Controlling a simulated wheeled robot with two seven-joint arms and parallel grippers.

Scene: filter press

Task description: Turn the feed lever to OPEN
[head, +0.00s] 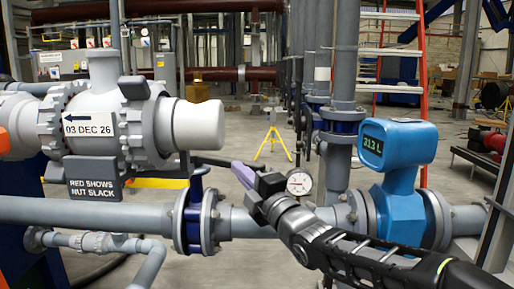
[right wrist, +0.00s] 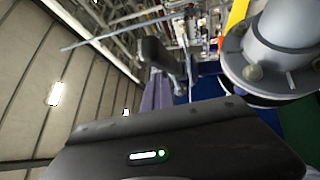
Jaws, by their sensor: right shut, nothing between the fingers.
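The feed lever (head: 211,161) appears as a dark bar on top of a blue-bodied valve (head: 193,218) in the grey pipe. It points right, roughly along the pipe. My right gripper (head: 238,168), with purple fingers, is shut and empty at the lever's right end. I cannot tell whether they touch. In the right wrist view the purple fingers (right wrist: 158,80) sit close to a dark bar end (right wrist: 156,54), which looks like the lever. No OPEN mark is legible. My left gripper is not in view.
A pressure gauge (head: 299,182) stands just behind my right gripper. A large grey flanged housing (head: 100,110) with signs is at the left. A yellow stand (head: 273,140) is on the floor behind.

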